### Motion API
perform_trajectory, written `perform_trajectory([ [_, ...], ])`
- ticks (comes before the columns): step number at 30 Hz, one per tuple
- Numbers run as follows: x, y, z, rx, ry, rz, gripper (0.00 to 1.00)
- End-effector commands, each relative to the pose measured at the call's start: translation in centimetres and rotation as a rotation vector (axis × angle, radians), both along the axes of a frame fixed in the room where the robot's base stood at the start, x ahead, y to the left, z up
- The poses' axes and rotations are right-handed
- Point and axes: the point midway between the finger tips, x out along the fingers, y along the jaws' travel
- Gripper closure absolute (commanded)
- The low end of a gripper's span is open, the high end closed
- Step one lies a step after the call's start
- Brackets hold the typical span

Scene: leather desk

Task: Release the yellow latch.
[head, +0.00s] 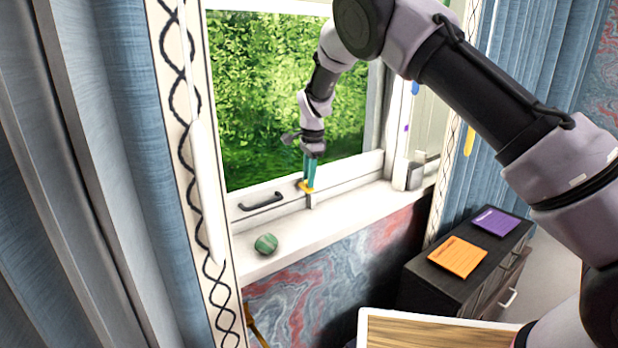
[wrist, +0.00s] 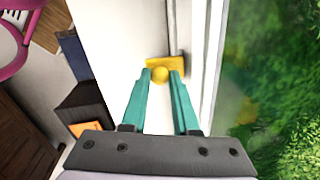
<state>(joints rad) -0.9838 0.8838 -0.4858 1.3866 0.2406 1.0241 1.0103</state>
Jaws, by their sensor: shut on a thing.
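The yellow latch (head: 303,186) is at the bottom rail of the window, just above the sill. In the wrist view it shows as a yellow plate (wrist: 178,61) with a round yellow knob (wrist: 160,74) in front of it. My gripper (head: 308,183) reaches down to the latch from above. In the wrist view its two teal fingertips (wrist: 161,76) are shut on the knob, one on each side. The fingers partly hide the latch in the head view.
A dark window handle (head: 261,201) sits left of the latch. A green striped round object (head: 266,243) and a grey container (head: 414,175) stand on the white sill (head: 350,207). A dark cabinet (head: 425,277) with orange and purple items is at right. Blue curtains hang both sides.

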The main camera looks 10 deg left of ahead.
Motion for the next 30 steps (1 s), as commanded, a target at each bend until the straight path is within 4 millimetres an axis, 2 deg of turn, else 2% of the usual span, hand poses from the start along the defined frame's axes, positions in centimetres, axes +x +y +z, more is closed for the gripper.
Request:
perform_trajectory([
  [3,0.1,0.0,0.0,0.001,-0.002,0.001,1.0],
  [4,0.1,0.0,0.0,0.0,-0.002,0.001,0.64],
  [6,0.0,0.0,-0.1,0.001,-0.002,0.001,0.42],
  [17,0.0,0.0,0.3,0.001,-0.002,0.001,0.42],
  [20,0.0,-0.1,1.4,0.002,-0.003,0.001,0.42],
  [30,-0.6,-0.7,8.0,0.003,-0.002,0.001,0.42],
])
